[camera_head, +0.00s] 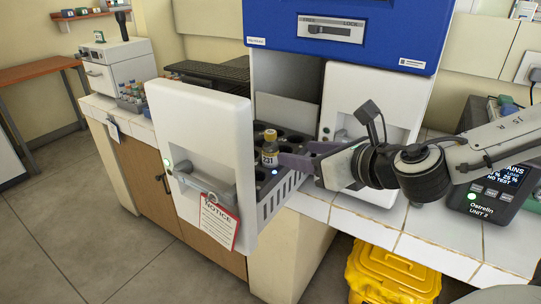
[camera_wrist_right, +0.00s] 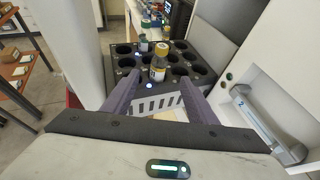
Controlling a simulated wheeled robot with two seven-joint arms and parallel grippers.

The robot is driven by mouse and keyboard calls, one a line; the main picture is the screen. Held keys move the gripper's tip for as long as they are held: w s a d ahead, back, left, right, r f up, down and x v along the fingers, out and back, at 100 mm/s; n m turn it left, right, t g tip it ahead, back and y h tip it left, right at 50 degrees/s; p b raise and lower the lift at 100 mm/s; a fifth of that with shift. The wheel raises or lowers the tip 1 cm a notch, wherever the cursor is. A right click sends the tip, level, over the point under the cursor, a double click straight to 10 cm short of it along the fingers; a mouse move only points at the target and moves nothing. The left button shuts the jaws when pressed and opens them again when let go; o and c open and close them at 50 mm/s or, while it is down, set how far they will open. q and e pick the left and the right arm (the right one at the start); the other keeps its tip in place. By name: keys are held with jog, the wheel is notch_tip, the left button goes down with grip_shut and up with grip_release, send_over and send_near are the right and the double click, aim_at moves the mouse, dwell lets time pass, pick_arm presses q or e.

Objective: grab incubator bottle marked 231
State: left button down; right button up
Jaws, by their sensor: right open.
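The bottle marked 231 (camera_head: 269,150) has a yellow cap and a white label. It stands upright in a dark rack (camera_head: 261,188) in the pulled-out left drawer. It also shows in the right wrist view (camera_wrist_right: 159,62), ahead of the fingertips and roughly centred between them. My right gripper (camera_head: 292,158) reaches in from the right, just beside the bottle in the head view. Its purple fingers are spread with nothing between them; the gap also shows in the right wrist view (camera_wrist_right: 161,80). I cannot tell whether a finger touches the bottle. My left gripper is out of view.
The drawer's white front (camera_head: 200,150) stands left of the bottle with a handle and a notice tag (camera_head: 219,222). A closed second drawer (camera_head: 362,105) is on the right. A yellow case (camera_head: 390,275) sits below.

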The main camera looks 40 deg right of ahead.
aim_at(275, 152)
jog(key=shift+b+x, duration=0.55)
jog(key=shift+x, duration=2)
jog(key=shift+w+f, duration=0.4)
jog(key=shift+f, duration=0.1)
jog(key=b+x, duration=0.1)
jog(key=x, duration=0.1)
jog(key=shift+w+f, duration=0.2)
jog(key=shift+f, duration=0.05)
jog(key=shift+w+f, duration=0.1)
jog(key=shift+w, duration=0.6)
jog(key=c, duration=1.1)
